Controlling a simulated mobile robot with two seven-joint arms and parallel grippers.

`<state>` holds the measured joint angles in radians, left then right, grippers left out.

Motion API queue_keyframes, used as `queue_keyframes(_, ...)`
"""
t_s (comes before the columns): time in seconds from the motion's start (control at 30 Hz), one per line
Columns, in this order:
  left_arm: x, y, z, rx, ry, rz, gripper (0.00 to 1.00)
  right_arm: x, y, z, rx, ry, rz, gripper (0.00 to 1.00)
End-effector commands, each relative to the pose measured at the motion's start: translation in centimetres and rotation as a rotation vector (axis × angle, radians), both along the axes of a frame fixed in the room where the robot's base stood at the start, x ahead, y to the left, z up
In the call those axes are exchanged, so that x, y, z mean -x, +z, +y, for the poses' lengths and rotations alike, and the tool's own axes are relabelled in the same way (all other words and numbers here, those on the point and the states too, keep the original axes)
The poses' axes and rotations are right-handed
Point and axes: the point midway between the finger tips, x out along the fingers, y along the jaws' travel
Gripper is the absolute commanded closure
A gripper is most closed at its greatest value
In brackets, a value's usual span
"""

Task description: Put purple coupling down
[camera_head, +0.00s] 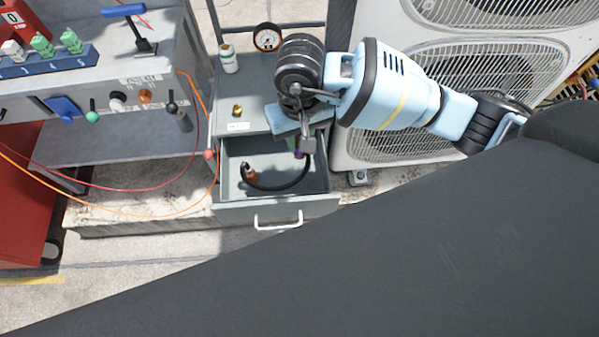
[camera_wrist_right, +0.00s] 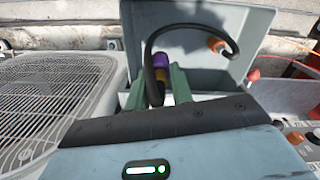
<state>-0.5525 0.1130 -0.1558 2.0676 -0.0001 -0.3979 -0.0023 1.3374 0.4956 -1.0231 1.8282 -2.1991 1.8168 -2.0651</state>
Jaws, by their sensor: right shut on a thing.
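The purple coupling (camera_wrist_right: 160,61) is one end of a black hose (camera_wrist_right: 207,29). It sits between the green fingers of my right gripper (camera_wrist_right: 158,82), which is shut on it. In the head view my right gripper (camera_head: 298,147) is over the back right of an open grey drawer (camera_head: 277,209), and only a bit of the purple coupling (camera_head: 299,155) shows below it. The hose curves through the drawer to an orange coupling (camera_head: 249,172) at the drawer's left side. I cannot tell whether the purple end touches the drawer floor. My left gripper is not in view.
A gauge (camera_head: 267,38), a white bottle (camera_head: 228,59) and a brass fitting (camera_head: 237,110) stand on the cabinet top. A condenser unit (camera_head: 455,60) is close on the right. Red and orange cables hang left of the drawer.

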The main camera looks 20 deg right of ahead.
Motion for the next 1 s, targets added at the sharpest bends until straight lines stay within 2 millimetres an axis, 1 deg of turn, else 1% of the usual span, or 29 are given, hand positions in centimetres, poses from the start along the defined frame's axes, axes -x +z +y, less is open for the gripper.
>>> queue_keyframes(0.07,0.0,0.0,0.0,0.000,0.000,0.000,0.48,0.0,-0.6,0.0,0.000,-0.002,0.003,1.00)
queue_keyframes(0.3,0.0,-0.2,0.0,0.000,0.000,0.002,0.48,0.1,-4.7,0.0,-0.001,-0.004,0.004,1.00)
queue_keyframes(0.4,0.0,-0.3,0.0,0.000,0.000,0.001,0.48,0.0,-5.7,0.0,-0.001,-0.004,0.003,1.00)
queue_keyframes(0.5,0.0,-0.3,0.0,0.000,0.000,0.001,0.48,0.0,-6.2,0.0,-0.001,-0.003,0.000,1.00)
queue_keyframes(0.67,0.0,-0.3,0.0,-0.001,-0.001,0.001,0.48,0.0,-6.4,0.0,-0.001,-0.004,0.000,1.00)
queue_keyframes(0.77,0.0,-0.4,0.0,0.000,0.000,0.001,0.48,0.1,-7.2,0.1,-0.001,-0.004,0.003,1.00)
queue_keyframes(0.9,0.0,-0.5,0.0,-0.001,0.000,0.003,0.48,0.1,-9.2,0.0,-0.001,-0.005,0.004,1.00)
queue_keyframes(1.0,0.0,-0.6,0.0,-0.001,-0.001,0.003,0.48,0.0,-9.9,0.0,-0.001,-0.004,0.002,1.00)
